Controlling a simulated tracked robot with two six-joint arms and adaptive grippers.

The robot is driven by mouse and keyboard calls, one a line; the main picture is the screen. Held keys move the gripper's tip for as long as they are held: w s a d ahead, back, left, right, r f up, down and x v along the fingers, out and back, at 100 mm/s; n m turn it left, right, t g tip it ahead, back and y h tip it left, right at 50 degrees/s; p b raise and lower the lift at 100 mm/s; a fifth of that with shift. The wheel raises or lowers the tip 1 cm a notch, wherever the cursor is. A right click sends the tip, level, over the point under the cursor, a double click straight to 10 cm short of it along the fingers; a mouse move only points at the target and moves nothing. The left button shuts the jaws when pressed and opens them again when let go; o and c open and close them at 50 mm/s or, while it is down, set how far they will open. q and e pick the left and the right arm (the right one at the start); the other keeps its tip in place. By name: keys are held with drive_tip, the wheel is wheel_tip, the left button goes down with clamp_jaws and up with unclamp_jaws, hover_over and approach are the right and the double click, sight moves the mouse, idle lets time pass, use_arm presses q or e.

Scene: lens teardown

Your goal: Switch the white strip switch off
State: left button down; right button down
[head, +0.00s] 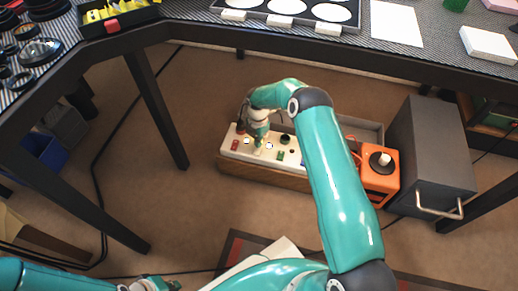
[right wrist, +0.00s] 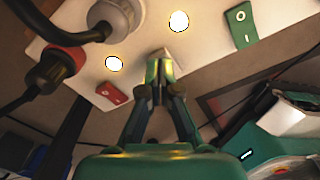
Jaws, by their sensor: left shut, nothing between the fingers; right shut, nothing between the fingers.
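The white power strip (head: 273,156) lies on a wooden box on the floor; it also fills the top of the right wrist view (right wrist: 140,20). A pale switch (right wrist: 152,60), apparently the white one, shows partly behind my right gripper's fingertips, between two bright white discs. My right gripper (right wrist: 160,76) is shut and empty, its tips at or just over that switch; I cannot tell whether they touch. The switch's on or off position is hidden. In the head view the right gripper (head: 259,145) points down at the strip. My left gripper (head: 152,284) is shut, low at the bottom edge.
A red switch (right wrist: 112,93) and a green switch (right wrist: 240,14) flank the pale one. Plugs with cables (right wrist: 62,62) stand in the strip's sockets. An orange device (head: 380,176) and a grey cabinet (head: 432,150) stand to the right. The table (head: 380,60) overhangs behind.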

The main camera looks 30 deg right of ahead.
drive_tip(key=shift+f+b, duration=0.65)
drive_tip(key=shift+f, duration=0.15)
drive_tip(key=shift+r, duration=0.15)
drive_tip(key=shift+r+p, duration=2)
drive_tip(key=shift+r, duration=1.45)
drive_tip(key=shift+s+f, duration=0.1)
